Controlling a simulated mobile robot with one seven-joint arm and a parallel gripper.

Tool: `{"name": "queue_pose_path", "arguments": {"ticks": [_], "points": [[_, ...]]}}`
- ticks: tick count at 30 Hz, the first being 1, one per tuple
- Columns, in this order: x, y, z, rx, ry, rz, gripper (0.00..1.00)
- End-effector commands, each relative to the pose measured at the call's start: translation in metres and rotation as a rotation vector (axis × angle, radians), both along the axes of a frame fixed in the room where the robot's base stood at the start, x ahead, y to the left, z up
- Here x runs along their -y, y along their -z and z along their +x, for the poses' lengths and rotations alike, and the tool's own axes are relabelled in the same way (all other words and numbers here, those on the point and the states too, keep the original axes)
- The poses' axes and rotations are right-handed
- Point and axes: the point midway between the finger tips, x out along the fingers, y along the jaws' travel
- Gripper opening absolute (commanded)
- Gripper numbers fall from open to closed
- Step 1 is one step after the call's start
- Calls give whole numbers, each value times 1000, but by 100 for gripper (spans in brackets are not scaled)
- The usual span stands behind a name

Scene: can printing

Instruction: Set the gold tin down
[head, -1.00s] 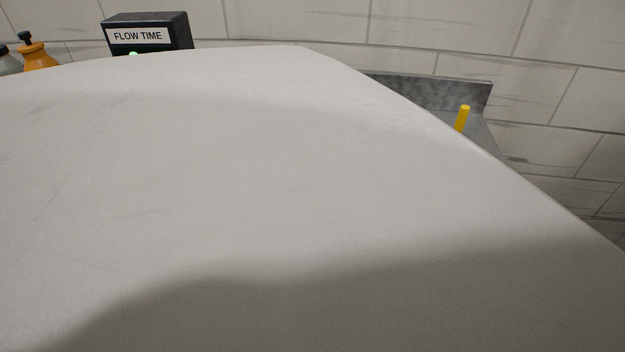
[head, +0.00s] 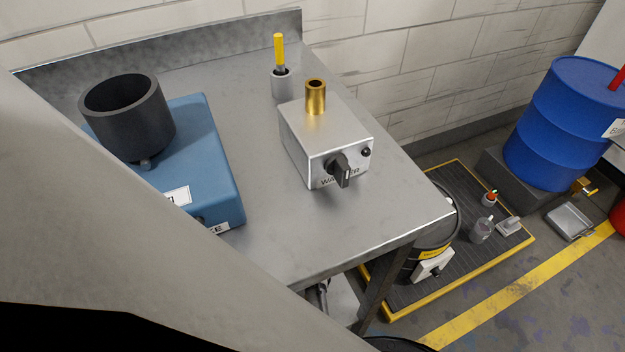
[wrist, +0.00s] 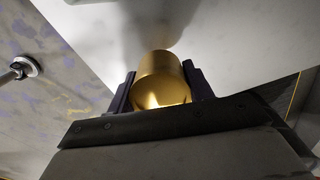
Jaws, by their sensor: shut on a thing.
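The gold tin (wrist: 162,72) shows in the wrist view as a shiny plain cylinder. It sits between the two dark fingers of my gripper (wrist: 160,84), which is shut on it. A pale, flat surface (wrist: 250,50) lies beyond the tin, with a soft shadow beside it. I cannot tell whether the tin touches that surface. My gripper and the held tin are not visible in the head view, where my own pale arm covers the lower left.
A steel bench (head: 290,240) carries a blue machine with a dark cup (head: 130,120), a grey washer box (head: 325,140) with a brass tube (head: 316,97), and a yellow-handled tool (head: 279,50). A blue drum (head: 565,125) stands right. The bench's front right is clear.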

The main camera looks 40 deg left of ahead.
Motion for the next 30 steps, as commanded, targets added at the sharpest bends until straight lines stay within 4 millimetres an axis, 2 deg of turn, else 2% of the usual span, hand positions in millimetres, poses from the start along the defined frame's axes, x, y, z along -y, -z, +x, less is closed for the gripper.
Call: {"name": "queue_pose_path", "arguments": {"ticks": [9, 23, 24, 28, 30], "points": [[0, 38, 0, -1, -1, -1, 26], [0, 46, 0, 1, 0, 1, 26], [0, 44, 0, 1, -1, 1, 56], [0, 44, 0, 1, -1, 1, 73], [0, 44, 0, 1, -1, 1, 73]]}}
